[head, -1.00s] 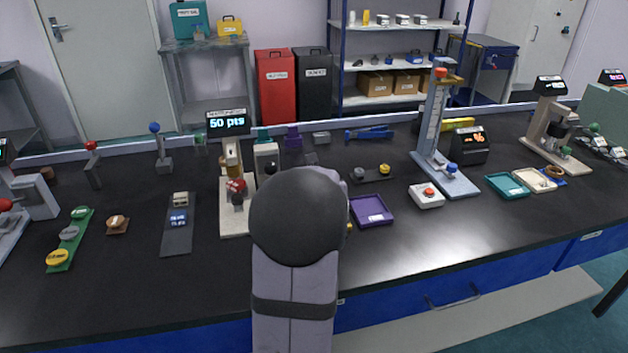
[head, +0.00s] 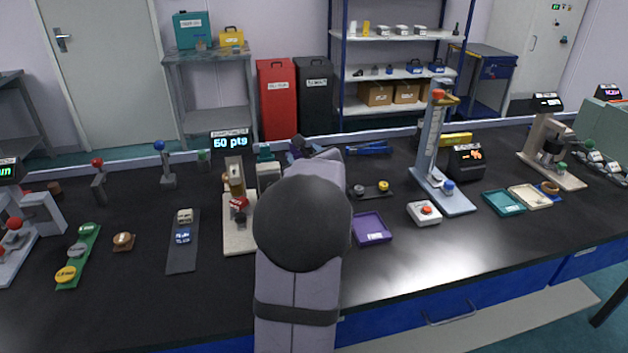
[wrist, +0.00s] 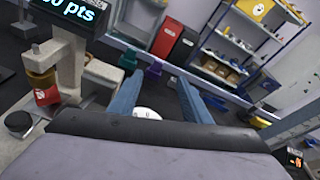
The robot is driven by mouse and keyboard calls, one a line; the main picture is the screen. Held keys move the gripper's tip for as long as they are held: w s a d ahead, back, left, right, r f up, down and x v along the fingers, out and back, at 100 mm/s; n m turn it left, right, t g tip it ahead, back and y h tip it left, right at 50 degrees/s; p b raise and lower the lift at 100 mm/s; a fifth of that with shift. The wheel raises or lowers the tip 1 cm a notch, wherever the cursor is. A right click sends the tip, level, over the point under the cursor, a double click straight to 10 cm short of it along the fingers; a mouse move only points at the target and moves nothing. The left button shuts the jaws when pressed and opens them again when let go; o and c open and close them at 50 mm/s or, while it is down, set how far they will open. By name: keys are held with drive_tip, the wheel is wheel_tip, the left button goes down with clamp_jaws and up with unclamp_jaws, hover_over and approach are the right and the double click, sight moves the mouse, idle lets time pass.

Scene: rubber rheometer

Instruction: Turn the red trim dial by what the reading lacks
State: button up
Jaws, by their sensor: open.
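The red trim dial (head: 238,203) is on the front of a beige instrument (head: 238,235) left of my arm in the head view. In the wrist view the red dial (wrist: 47,96) is at the far left, apart from my fingers. The display above it (head: 231,144) shows a value in pts; its first digit is hard to read, perhaps 60. It is cut off in the wrist view (wrist: 75,8). My gripper (wrist: 158,96) is open, its two blue fingers spread, with nothing held between them. My arm hides it in the head view.
A purple tray (head: 372,229) and a white box with a red button (head: 424,213) lie right of my arm. A round black knob (wrist: 19,122) is near the dial.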

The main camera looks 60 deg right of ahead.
drive_tip(key=w+d+r+n+t+y+p, duration=0.1)
drive_tip(key=w+r+n+y+p, duration=0.15)
drive_tip(key=r+n+p, duration=0.4)
drive_tip(key=w+d+r+n+y+p, duration=0.1)
drive_tip(key=w+r+n+y+p, duration=0.15)
drive_tip(key=r+n, duration=0.65)
drive_tip(key=s+f+n+g+y+p, duration=0.1)
drive_tip(key=s+f+n+g+p, duration=0.1)
drive_tip(key=f+n, duration=0.5)
drive_tip(key=s+f+n+g+y+p, duration=0.1)
drive_tip(key=s+f+n+g+p, duration=0.2)
drive_tip(key=f, duration=1.2)
drive_tip(key=s+n+g, duration=0.2)
drive_tip(key=n+g, duration=0.2)
drive_tip(key=n, duration=0.1)
drive_tip(key=shift+a, duration=0.15)
drive_tip(key=shift+p+x, duration=1.3)
drive_tip(key=shift+x, duration=2.25)
